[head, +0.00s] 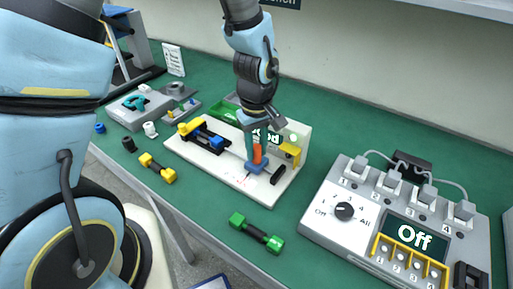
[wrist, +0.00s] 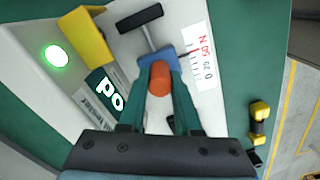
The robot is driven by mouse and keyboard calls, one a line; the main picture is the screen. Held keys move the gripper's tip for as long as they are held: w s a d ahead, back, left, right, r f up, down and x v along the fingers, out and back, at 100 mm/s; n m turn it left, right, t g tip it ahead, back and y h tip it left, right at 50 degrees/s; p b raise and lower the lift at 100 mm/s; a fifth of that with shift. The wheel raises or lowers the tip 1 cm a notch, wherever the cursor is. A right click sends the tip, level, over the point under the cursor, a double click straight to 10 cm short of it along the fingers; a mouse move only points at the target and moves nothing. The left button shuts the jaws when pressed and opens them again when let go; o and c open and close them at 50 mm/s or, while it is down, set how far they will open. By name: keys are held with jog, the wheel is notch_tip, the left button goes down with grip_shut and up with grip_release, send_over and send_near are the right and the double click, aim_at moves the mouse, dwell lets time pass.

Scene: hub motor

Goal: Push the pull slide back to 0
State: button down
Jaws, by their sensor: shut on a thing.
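The pull slide is a blue block (wrist: 163,58) with an upright orange peg (wrist: 158,80), on a white test board (head: 225,162). My gripper (wrist: 160,84) is shut on the orange peg, one finger on each side. In the head view the peg (head: 257,152) and blue block (head: 257,163) are partly hidden by my fingers.
A black-ended bar (head: 278,175) and a yellow bracket (head: 291,151) stand close to the slide. A lit green lamp (wrist: 57,56) and a partly hidden display sit beside it. A green dumbbell-shaped part (head: 256,232) and a grey control box (head: 390,225) reading Off are at the right.

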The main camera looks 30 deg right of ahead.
dwell(0.4)
jog(key=w+a, duration=0.1)
jog(key=w, duration=0.2)
jog(key=w+a, duration=0.1)
jog(key=w, duration=0.1)
jog(key=shift+a, duration=0.35)
jog(key=c, duration=0.6)
grip_release()
jog(key=shift+r, duration=0.1)
notch_tip(320, 180, up, 11)
jog(key=b, duration=0.1)
jog(key=shift+f, duration=0.2)
jog(key=shift+a, duration=0.1)
